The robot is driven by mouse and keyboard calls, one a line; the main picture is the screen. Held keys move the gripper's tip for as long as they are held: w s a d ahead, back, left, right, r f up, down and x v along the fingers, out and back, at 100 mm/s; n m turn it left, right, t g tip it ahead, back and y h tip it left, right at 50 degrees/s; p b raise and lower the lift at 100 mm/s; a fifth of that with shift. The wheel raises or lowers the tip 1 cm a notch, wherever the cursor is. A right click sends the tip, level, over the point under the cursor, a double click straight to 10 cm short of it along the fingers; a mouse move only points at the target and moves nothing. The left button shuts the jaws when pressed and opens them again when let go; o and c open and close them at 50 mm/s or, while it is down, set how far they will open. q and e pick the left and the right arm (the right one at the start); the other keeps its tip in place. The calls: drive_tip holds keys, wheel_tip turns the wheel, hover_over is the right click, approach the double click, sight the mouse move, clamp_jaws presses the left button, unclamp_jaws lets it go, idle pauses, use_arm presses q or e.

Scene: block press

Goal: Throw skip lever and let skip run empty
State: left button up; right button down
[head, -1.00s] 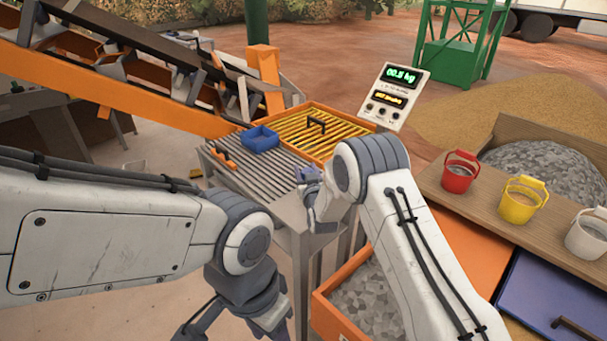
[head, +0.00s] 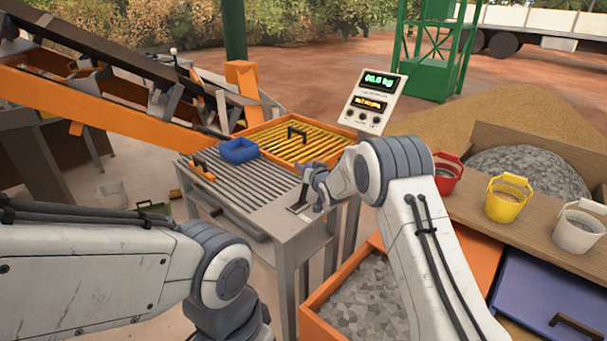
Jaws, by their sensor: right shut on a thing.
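A small lever (head: 299,206) on a dark base plate sits at the right corner of the slatted grey table (head: 231,188). My right gripper (head: 315,190) is at this lever, shut on its upper part, which the fingers mostly hide. The panel (head: 373,102) behind has a green readout that looks like 00.0 kg and an amber line too small to read surely. Which container is the skip I cannot tell. My left gripper is out of view below the frame; only its arm shows at lower left.
An orange bin (head: 318,306) of grey gravel stands below my right arm. Red (head: 447,176), yellow (head: 505,204) and white (head: 576,231) buckets line the wooden shelf at right.

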drive_tip(key=shift+d+f, duration=0.15)
drive_tip(key=shift+f, duration=0.4)
drive_tip(key=shift+c, duration=1.5)
unclamp_jaws()
drive_tip(key=shift+r, duration=0.2)
drive_tip(key=shift+s, duration=0.1)
drive_tip(key=b+v, duration=0.3)
drive_tip(key=v, duration=0.7)
